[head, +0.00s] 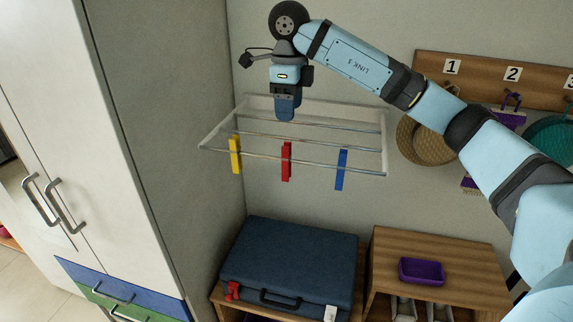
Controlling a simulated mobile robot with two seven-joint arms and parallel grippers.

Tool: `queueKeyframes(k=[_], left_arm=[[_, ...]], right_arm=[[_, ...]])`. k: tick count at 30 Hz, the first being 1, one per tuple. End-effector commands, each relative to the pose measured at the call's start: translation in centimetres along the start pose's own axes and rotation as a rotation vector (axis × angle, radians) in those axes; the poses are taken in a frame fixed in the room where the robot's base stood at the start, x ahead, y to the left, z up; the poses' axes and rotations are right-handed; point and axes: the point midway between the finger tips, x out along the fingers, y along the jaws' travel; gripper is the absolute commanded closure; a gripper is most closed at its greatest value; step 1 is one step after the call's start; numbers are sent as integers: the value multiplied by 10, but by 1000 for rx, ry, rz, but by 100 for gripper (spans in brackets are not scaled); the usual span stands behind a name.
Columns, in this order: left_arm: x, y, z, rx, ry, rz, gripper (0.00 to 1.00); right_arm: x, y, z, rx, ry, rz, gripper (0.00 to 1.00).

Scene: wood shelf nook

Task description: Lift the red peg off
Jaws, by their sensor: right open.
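The red peg (286,163) is clipped upright on the front rail of the white wall-mounted drying rack (208,139). A yellow peg (235,155) hangs on the same rail to its left, and a blue peg (341,170) hangs to its right. My right gripper (286,113) points down over the back part of the rack, above the red peg in the picture and apart from it. It is open and empty; its fingertips look small and dark blue from here. My left gripper is not in view.
A dark blue suitcase (290,255) lies on a wooden shelf below the rack. A purple tray (421,271) sits on the wooden unit to the right. A numbered hook board (432,66) with hanging hats is behind my right arm. A tall cabinet (150,110) stands close on the left.

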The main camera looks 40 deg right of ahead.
Motion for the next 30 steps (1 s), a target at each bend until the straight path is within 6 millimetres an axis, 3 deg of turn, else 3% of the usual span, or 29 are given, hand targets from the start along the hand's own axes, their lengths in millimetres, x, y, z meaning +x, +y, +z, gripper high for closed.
queueKeyframes(k=[1, 9, 17, 27, 30], left_arm=[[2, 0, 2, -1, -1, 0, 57], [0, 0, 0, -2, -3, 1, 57], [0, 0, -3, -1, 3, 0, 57], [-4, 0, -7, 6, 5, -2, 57], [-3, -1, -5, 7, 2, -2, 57]], right_arm=[[14, 1, 0, -2, 3, 6, 41], [60, 2, 0, -2, 1, 5, 41], [76, 2, 1, -3, -1, 5, 41], [121, 5, 4, -3, -1, 6, 41], [124, 4, 4, -3, -2, 5, 41]])
